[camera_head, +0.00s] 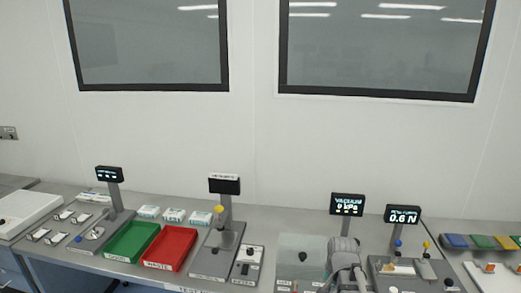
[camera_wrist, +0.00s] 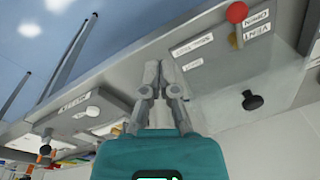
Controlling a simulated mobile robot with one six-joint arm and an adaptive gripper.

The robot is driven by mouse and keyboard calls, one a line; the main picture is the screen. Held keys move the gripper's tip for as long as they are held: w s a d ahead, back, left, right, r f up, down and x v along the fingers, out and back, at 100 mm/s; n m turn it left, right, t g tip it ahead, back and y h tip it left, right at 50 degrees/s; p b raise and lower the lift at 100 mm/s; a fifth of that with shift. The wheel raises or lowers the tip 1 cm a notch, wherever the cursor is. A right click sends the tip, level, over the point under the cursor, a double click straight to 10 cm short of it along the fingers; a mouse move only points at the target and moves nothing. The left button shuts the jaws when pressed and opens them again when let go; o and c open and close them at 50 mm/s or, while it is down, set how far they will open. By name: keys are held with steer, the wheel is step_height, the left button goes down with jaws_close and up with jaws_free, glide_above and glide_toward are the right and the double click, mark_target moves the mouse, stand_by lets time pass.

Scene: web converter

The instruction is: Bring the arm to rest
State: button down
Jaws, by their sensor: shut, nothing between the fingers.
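In the wrist view my gripper (camera_wrist: 160,70) points at the front edge of the workbench, its two grey fingers close together and nothing held between them. The teal gripper body fills the bottom middle. In the head view my grey arm (camera_head: 345,262) rises at the bottom edge, in front of the bench right of centre. My fingertips cannot be made out there.
The workbench (camera_head: 83,262) holds a green tray (camera_head: 133,240), a red tray (camera_head: 172,246) and a vacuum display (camera_head: 347,204). A force display (camera_head: 402,214) stands to its right. A red knob (camera_wrist: 237,12) and a black knob (camera_wrist: 252,100) lie right of my gripper.

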steer(key=s+a+f+n+g+b, duration=0.1)
steer(key=s+a+f+n, duration=0.1)
steer(key=s+a+n, duration=0.3)
steer(key=shift+s+n+b, duration=0.3)
steer(key=shift+s+n, duration=0.8)
steer(key=shift+s, duration=0.05)
steer(key=shift+a, duration=0.15)
